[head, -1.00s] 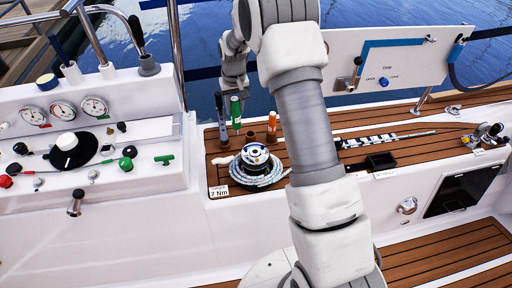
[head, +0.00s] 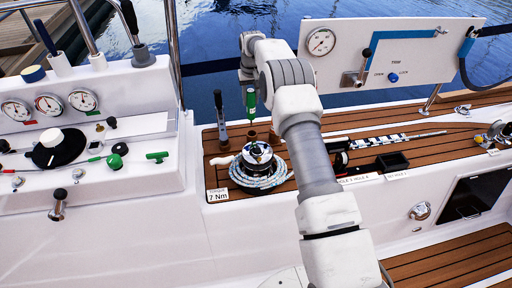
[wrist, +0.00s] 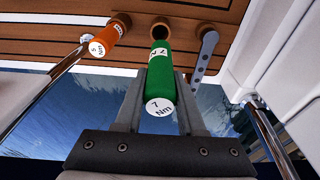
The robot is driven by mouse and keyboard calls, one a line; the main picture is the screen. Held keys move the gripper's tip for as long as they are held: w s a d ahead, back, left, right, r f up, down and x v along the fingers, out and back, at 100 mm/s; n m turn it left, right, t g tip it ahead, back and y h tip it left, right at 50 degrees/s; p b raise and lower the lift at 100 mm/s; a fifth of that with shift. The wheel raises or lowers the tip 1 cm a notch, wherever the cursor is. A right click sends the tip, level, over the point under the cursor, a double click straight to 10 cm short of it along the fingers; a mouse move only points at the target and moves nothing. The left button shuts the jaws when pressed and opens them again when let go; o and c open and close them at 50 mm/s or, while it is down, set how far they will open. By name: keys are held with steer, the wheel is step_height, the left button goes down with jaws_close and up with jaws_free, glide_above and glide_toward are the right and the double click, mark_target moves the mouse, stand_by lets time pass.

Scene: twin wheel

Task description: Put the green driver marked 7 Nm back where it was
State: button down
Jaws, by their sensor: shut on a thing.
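The green driver (head: 251,98), marked 7 Nm, is upright in the head view with its dark shaft pointing down. It stands in line with the winch (head: 258,170); I cannot tell whether the tip touches anything. In the wrist view the green driver (wrist: 160,75) lies between the fingers of my gripper (wrist: 160,100), which is shut on it. Its end face reads 7 Nm. Beyond it is a brown round holder (wrist: 160,24). An orange driver (wrist: 103,38) stands in a holder beside it; I cannot make it out in the head view.
A grey lever handle (head: 221,118) stands left of the brown holders (head: 275,137). A 7 Nm sign (head: 217,195) is at the front edge. A gauge panel (head: 390,55) stands behind. My arm covers part of the deck.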

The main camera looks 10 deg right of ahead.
mark_target(251, 120)
steer(key=shift+w+d+f, duration=0.1)
steer(key=shift+f, duration=0.55)
step_height(251, 120, down, 9)
steer(key=b, duration=0.3)
steer(key=shift+f, duration=0.15)
steer(key=c, duration=0.5)
jaws_free()
